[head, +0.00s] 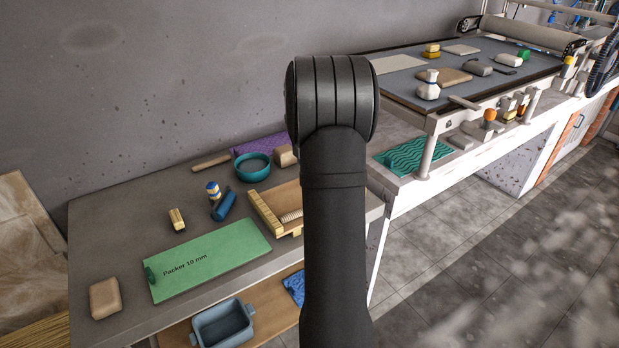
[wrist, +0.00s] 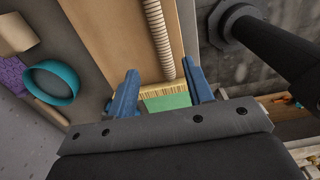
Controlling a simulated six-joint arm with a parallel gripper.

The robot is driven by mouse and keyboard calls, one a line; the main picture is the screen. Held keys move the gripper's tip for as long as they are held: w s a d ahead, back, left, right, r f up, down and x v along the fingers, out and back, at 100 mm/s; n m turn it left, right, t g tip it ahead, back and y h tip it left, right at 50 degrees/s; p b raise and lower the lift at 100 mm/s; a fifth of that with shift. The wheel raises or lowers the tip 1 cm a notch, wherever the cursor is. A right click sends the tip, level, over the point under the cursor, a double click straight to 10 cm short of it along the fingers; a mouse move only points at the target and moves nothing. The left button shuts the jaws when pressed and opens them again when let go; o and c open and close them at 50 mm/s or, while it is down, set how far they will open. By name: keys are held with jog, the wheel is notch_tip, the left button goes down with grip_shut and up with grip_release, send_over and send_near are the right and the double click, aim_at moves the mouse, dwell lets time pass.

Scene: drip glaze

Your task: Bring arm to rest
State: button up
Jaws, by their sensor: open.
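My arm stands in the middle of the head view and hides part of the table behind it; my gripper does not show there. In the wrist view my gripper (wrist: 163,95) is open, its two blue fingers apart with nothing held between them. Beyond the fingers in that view are a wooden board (wrist: 110,35), a ribbed beige roll (wrist: 158,35) and a strip of brush-like bristles (wrist: 165,91) over a green surface. I cannot tell how far the fingers are above these.
A blue-grey tub (head: 222,325) sits below. A roller bench (head: 400,90) with several items stands at right.

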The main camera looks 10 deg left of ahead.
jog(key=shift+f, duration=0.1)
notch_tip(320, 180, down, 12)
jog(key=shift+r, duration=1.85)
jog(key=shift+f, duration=0.15)
